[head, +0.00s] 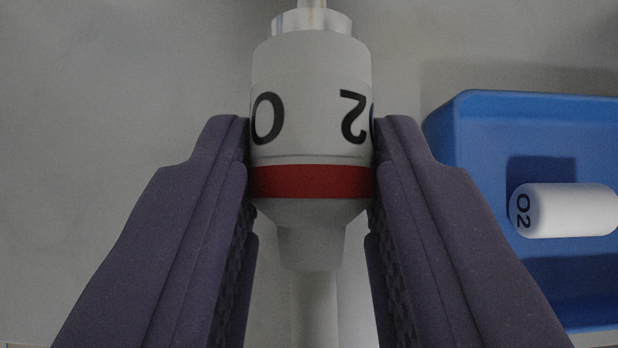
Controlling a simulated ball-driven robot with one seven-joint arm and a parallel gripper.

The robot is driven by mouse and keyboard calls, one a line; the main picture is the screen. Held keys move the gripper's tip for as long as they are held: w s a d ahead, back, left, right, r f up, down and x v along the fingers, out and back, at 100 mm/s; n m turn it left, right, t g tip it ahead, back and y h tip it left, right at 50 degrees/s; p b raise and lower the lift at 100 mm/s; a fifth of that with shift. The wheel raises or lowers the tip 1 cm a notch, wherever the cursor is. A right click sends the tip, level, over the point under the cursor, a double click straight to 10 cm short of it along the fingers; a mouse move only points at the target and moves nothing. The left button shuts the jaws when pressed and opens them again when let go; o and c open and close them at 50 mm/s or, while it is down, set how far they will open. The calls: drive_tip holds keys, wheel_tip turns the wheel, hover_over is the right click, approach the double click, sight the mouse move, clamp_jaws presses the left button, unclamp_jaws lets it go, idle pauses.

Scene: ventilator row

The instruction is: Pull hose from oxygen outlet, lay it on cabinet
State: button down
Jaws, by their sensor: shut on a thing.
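My gripper (311,150) is shut on the hose connector (312,125), one dark finger on each side of it. The connector is a light grey cylinder with O2 lettering, a red band and a metal tip that points to the top of the picture. The hose (315,305) runs from its tapered end to the bottom of the picture. The metal tip is cut by the top edge. The oxygen outlet is not recognisable in this view. A pale grey surface (120,110) lies behind the connector; I cannot tell whether it is the cabinet top.
A blue tray (447,165) stands at the right. A white cylinder (572,210) marked O2 lies in it. The pale surface to the left of my gripper is bare.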

drive_tip(key=shift+a+f, duration=0.4)
drive_tip(key=shift+f, duration=0.35)
drive_tip(key=shift+f+b, duration=2.35)
drive_tip(key=shift+f, duration=1)
drive_tip(key=c, duration=0.7)
unclamp_jaws()
drive_tip(key=s+r+p, duration=0.1)
drive_tip(key=r+p, duration=0.1)
drive_tip(key=r, duration=0.2)
drive_tip(key=s+r+p, duration=0.2)
drive_tip(key=r+p, duration=0.1)
drive_tip(key=r, duration=0.2)
drive_tip(key=s+r+p, duration=0.2)
drive_tip(key=r+p, duration=0.1)
drive_tip(key=r, duration=0.1)
drive_tip(key=shift+s+r, duration=0.2)
drive_tip(key=shift+r, duration=0.15)
